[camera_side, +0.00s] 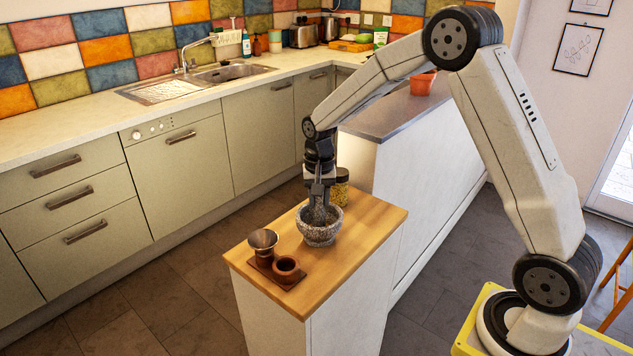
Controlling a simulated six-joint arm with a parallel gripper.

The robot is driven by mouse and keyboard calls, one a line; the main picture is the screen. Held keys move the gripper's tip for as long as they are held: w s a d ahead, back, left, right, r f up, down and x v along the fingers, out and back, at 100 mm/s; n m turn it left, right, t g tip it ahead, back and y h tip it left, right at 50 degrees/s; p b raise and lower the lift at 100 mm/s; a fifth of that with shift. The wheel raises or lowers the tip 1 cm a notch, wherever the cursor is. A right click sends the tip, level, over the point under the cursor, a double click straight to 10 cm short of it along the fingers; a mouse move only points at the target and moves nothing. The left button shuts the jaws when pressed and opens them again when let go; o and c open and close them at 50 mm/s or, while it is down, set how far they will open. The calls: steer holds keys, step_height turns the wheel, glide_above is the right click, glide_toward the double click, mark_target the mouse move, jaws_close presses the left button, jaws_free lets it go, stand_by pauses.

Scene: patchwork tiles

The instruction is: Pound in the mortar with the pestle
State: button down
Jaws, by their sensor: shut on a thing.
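The grey speckled stone mortar (319,235) stands upright on the wooden top of the small counter (375,216). My gripper (318,189) points down right above the mortar. It is shut on the grey pestle (319,212), whose lower part is inside the bowl. The mortar's rim hides the pestle's tip, so I cannot tell whether it touches the bottom. What lies inside the bowl is too small to make out.
A jar with a dark lid and yellow contents (341,189) stands close behind the mortar. The wooden top is clear to the right.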

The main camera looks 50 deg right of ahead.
steer(key=shift+r, duration=0.15)
steer(key=shift+r, duration=1.4)
steer(key=shift+r, duration=0.2)
steer(key=shift+r, duration=3.15)
